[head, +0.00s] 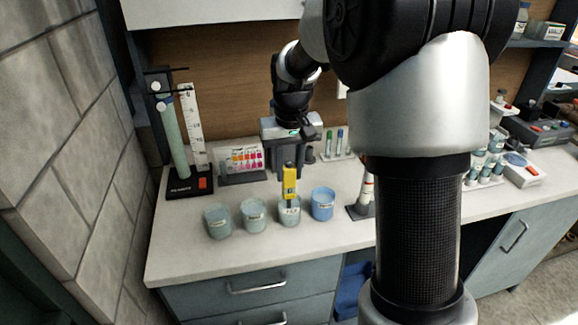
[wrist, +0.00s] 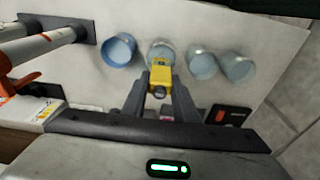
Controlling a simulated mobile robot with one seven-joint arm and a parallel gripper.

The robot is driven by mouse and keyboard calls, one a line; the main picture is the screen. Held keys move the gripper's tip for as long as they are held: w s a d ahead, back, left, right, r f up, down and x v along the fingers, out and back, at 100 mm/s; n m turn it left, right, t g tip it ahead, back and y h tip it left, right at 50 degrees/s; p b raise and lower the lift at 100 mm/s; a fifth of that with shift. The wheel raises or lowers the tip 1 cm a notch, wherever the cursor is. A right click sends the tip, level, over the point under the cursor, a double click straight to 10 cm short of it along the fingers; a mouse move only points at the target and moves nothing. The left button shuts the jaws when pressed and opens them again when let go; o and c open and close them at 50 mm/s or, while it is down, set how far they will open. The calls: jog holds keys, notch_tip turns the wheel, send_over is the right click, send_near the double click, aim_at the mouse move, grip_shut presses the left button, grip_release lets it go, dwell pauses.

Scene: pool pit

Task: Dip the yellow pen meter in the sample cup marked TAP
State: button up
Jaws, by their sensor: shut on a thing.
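The yellow pen meter (head: 289,183) is upright, held between the fingers of my gripper (wrist: 162,88). My gripper is shut on it; it also shows in the wrist view (wrist: 162,76). In the head view the meter's dark lower end overlaps the third cup from the left (head: 289,214); I cannot tell whether the tip is inside the rim. This cup also shows in the wrist view (wrist: 158,48), right by the meter. Its label is too small to read surely. Two greyish cups (head: 219,223) (head: 254,217) stand to its left and a bluer cup (head: 322,204) to its right.
A colour chart stand (head: 244,160) and a tube rack (head: 338,148) stand behind the cups. A tall clear cylinder with a ruler (head: 193,130) is at the left. A dark-based stand (head: 361,210) is right of the blue cup. The counter's front strip (head: 250,255) is clear.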

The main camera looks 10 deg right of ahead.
jog(key=shift+f, duration=0.6)
jog(key=shift+f+b, duration=0.15)
jog(key=shift+b, duration=0.2)
jog(key=shift+f+b, duration=0.65)
jog(key=shift+f, duration=0.4)
jog(key=shift+r, duration=0.1)
dwell(0.5)
